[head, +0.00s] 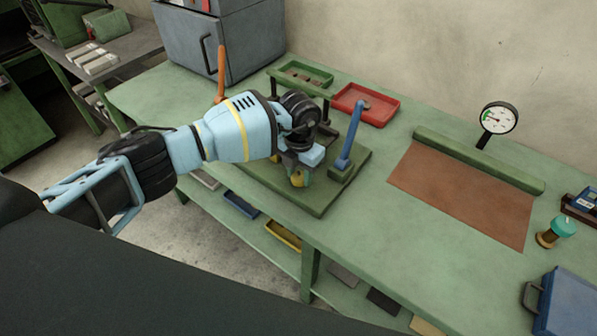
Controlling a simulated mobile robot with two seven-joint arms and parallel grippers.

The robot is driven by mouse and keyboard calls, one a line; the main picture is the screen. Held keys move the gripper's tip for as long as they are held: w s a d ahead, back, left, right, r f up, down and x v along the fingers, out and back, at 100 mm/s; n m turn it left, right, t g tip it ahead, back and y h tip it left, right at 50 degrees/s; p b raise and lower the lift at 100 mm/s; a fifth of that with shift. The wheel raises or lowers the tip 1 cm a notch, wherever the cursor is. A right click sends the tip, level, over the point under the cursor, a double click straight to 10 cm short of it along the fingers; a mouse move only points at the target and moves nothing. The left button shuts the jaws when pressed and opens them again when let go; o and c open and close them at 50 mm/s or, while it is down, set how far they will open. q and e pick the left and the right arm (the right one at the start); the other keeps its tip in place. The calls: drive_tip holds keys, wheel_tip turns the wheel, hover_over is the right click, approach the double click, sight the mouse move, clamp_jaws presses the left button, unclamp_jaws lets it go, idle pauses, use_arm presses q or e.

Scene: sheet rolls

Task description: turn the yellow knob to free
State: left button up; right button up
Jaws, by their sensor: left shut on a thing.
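The yellow knob (298,179) shows in the head view, low at the front part of a green machine base (320,205) on the bench. My left gripper (300,168) comes down over it from the left and is shut on it. The gripper and wrist hide most of the knob, so its turned position cannot be read. My right gripper is not in view.
A blue lever (351,135) stands upright right of my gripper, and an orange lever (221,70) stands behind my forearm. Red (384,112) and green (318,84) trays lie behind. A brown sheet (460,195), a dial gauge (499,118) and a blue box (568,303) are to the right.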

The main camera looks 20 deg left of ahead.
sight(299, 176)
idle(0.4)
use_arm(q)
drive_tip(key=o, duration=1)
drive_tip(key=shift+r, duration=3.95)
